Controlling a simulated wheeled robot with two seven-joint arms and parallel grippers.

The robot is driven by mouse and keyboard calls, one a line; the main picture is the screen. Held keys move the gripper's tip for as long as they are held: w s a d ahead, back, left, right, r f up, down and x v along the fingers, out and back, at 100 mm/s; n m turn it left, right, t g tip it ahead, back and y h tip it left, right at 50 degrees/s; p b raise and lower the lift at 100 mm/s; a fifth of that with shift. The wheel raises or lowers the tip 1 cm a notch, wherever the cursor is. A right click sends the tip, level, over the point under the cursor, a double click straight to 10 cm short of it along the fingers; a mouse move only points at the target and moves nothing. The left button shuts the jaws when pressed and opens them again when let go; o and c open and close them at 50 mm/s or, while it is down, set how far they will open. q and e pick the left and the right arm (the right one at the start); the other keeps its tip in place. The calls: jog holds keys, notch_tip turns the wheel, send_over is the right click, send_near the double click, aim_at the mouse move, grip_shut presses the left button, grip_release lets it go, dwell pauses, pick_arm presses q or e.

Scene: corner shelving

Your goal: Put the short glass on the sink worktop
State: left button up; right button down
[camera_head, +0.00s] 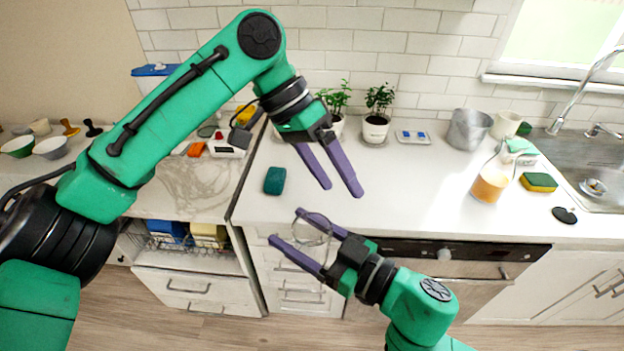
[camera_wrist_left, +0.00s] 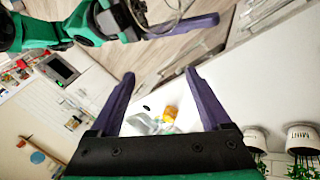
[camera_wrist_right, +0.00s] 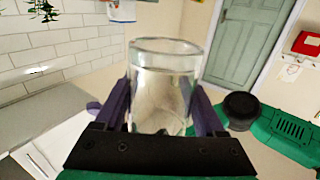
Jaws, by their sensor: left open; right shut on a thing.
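The short glass (camera_head: 312,231) is clear and hard to make out in the head view. It fills the middle of the right wrist view (camera_wrist_right: 163,90). My right gripper (camera_head: 285,225) is shut on it, one finger on each side, and holds it near the front edge of the white sink worktop (camera_head: 400,190). My left gripper (camera_head: 344,190) is open and empty. In the head view it appears over the worktop, just above the right one. In the left wrist view, its two fingers (camera_wrist_left: 160,73) stand apart, with the glass (camera_wrist_left: 172,14) partly visible at the top.
A teal sponge (camera_head: 275,181) lies at the worktop's left. Potted plants (camera_head: 376,128), a metal pot (camera_head: 468,128) and an orange-filled bottle (camera_head: 490,183) stand towards the back and right. The sink (camera_head: 590,160) is far right. The worktop's middle is clear.

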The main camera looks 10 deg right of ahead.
pick_arm(q)
jog(key=s+a+r+m+t+y, duration=0.1)
jog(key=s+a+r+t+y, duration=0.2)
jog(key=s+a+r+y, duration=0.15)
pick_arm(e)
jog(key=shift+s+r, duration=0.1)
jog(key=shift+s, duration=0.15)
pick_arm(q)
send_near(314, 241)
jog(key=shift+y, duration=0.35)
jog(key=s+f, duration=0.1)
jog(key=f, duration=0.1)
jog(key=s+f, duration=0.1)
jog(key=f, duration=0.1)
jog(key=s+f, duration=0.1)
jog(key=f, duration=0.1)
jog(key=shift+d+f, duration=0.1)
jog(key=shift+f, duration=0.05)
pick_arm(e)
jog(key=shift+w, duration=0.2)
pick_arm(q)
jog(key=c, duration=0.9)
grip_shut()
pick_arm(e)
jog(key=shift+c, duration=1.6)
grip_release()
jog(key=o, duration=0.3)
